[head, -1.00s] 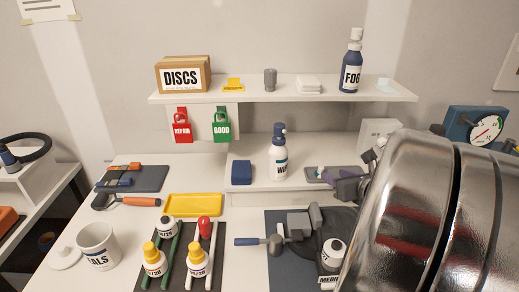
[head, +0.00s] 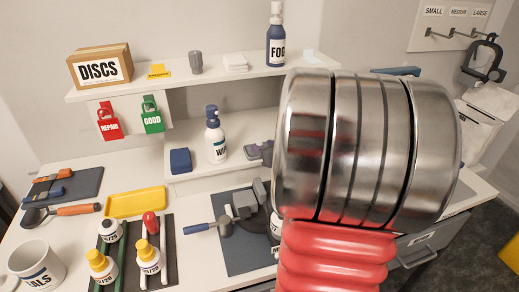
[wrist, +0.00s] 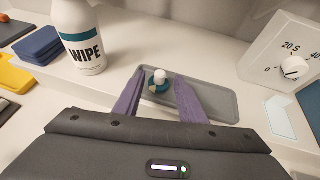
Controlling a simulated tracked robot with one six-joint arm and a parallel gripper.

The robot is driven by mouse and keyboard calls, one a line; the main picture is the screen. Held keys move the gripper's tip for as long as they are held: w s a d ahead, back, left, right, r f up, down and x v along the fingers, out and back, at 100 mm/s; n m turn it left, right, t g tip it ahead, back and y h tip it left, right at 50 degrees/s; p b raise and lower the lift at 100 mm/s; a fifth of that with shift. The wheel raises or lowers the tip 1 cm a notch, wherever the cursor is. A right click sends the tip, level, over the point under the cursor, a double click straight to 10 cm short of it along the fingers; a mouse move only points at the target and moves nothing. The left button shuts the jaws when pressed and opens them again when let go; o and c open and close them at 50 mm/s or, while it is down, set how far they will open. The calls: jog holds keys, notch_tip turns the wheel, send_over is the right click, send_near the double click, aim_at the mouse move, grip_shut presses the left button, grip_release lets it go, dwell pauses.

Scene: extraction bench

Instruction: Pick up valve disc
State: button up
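I cannot tell how far above the tray the fingertips are. In the head view my arm hides most of the tray and the piece.
A WIPE bottle (wrist: 83,35) and a blue block (wrist: 38,45) stand left of the tray. A white dial box (wrist: 290,60) stands to the right. In the head view, the DISCS box (head: 100,68) and FOG bottle (head: 275,40) are on the shelf above.

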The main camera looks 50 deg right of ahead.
jog(key=shift+x, duration=1.05)
jog(key=shift+c, duration=0.3)
grip_shut()
